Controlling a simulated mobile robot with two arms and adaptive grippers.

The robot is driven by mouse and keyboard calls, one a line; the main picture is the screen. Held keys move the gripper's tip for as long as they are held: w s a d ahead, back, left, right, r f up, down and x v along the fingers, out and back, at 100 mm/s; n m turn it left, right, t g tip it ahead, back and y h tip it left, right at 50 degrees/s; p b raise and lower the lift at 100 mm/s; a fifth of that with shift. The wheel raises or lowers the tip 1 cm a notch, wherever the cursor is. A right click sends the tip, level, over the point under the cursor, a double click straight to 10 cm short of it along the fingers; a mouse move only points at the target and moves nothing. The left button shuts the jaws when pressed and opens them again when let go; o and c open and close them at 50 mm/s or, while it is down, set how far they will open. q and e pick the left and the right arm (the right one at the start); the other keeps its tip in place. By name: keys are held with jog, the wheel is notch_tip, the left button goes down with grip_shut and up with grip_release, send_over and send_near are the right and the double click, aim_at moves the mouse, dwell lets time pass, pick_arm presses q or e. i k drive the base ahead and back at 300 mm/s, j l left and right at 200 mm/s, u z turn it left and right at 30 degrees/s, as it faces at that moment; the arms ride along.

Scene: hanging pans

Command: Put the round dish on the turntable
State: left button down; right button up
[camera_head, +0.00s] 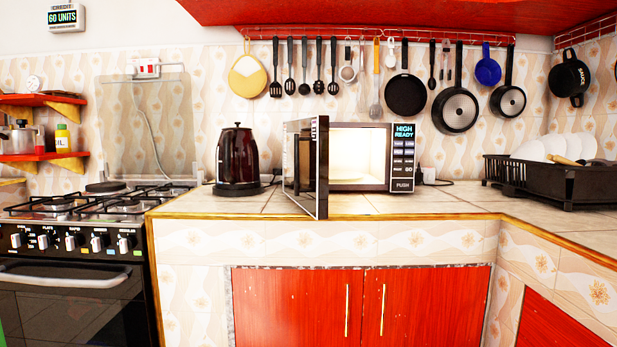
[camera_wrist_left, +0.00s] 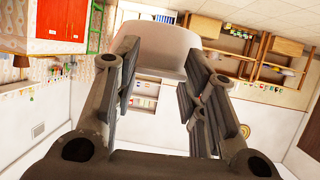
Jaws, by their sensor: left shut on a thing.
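In the left wrist view my left gripper (camera_wrist_left: 158,68) is shut on a pale, smooth dish (camera_wrist_left: 155,42), which shows between and beyond its fingertips. Only part of the dish is seen, so its full outline cannot be told. In the head view the microwave (camera_head: 402,155) stands on the counter with its door (camera_head: 320,168) swung open toward me at the left. Its cavity (camera_head: 358,155) is brightly lit; no turntable can be made out in the glare. Neither gripper shows in the head view.
A dark kettle (camera_head: 237,158) stands left of the open door. A black dish rack (camera_head: 560,182) with white plates is at the right. The counter (camera_head: 440,207) is clear in front of the microwave. Pans and utensils hang above; a stove (camera_head: 80,240) is at the left.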

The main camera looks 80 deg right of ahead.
aim_at(334, 176)
jog(key=z, duration=2.95)
